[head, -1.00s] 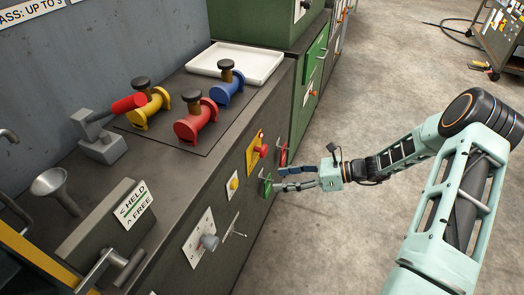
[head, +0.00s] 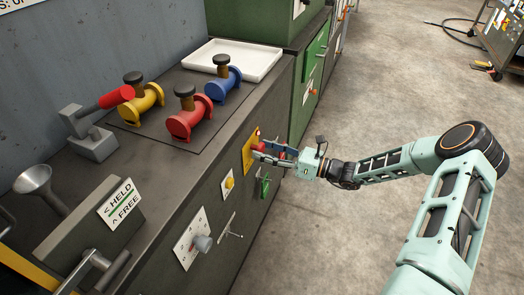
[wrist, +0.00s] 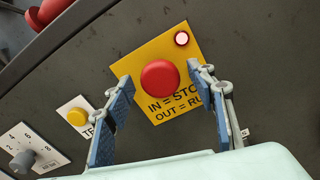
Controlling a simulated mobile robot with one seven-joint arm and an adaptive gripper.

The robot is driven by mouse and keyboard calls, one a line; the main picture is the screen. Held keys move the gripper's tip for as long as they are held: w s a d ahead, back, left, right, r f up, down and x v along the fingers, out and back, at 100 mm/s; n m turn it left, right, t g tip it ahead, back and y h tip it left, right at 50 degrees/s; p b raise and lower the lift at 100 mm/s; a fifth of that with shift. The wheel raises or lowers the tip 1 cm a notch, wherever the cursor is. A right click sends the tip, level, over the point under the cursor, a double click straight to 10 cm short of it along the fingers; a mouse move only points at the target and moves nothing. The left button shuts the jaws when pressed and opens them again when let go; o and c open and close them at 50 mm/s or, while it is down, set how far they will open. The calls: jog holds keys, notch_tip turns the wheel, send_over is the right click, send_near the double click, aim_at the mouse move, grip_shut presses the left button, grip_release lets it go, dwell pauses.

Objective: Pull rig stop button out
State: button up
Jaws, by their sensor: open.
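The rig stop button is a red mushroom head (wrist: 160,76) on a yellow plate (wrist: 186,63) on the dark cabinet front. The plate's text reads IN = STO… and OUT = RU…, partly cut off by a finger. A small red lamp (wrist: 182,39) at the plate's corner looks lit. My gripper (wrist: 160,95) is open, with one blue-padded finger on each side of the button and visible gaps to both. In the head view my gripper (head: 270,152) is at the yellow plate (head: 251,150), and its fingers partly hide the button.
A yellow button (head: 229,183), a green handle (head: 264,187) and a grey knob (head: 203,243) are on the same cabinet front. Red, yellow and blue flanged spools (head: 222,83) stand on top near a white tray (head: 233,60).

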jog(key=shift+w+a, duration=0.25)
jog(key=shift+a, duration=0.35)
